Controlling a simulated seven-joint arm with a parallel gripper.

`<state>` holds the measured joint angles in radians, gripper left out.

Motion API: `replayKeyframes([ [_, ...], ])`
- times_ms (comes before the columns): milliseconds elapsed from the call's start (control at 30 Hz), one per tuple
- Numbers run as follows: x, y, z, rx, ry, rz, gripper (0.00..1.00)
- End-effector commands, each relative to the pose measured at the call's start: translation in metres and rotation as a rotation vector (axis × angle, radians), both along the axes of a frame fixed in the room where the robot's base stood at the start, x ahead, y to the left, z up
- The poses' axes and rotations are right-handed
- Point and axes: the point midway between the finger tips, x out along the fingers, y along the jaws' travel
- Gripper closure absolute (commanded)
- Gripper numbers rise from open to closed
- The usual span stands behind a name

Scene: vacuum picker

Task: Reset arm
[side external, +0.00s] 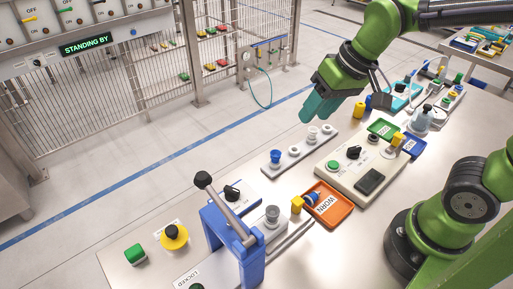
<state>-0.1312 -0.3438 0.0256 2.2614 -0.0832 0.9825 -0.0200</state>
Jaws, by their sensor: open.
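My gripper (314,110) has teal fingers on a green body and hangs in the upper middle of the side external view. It points down and to the left, above the bench and apart from everything on it. Nothing shows between the fingers; the gap between them is hard to see from this angle. Below it is a pale strip (283,168) with a blue cup and several white and grey cups. A beige control box (345,183) with a green button and black knob is to the lower right of the gripper.
A blue lever clamp (250,262) with a raised grey handle stands at the front. A green button (135,253) and a yellow-based knob (174,236) sit front left.

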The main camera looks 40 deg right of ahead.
Motion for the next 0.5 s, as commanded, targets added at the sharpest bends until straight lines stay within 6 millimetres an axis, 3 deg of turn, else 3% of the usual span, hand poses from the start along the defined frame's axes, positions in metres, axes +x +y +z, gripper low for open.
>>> replayKeyframes([
  [33,-0.014,-0.010,0.003,0.022,-0.048,-0.045,0.57],
  [200,-0.046,-0.028,0.005,0.070,-0.150,-0.137,0.57],
  [500,-0.055,-0.040,0.020,0.079,-0.234,-0.182,0.57],
])
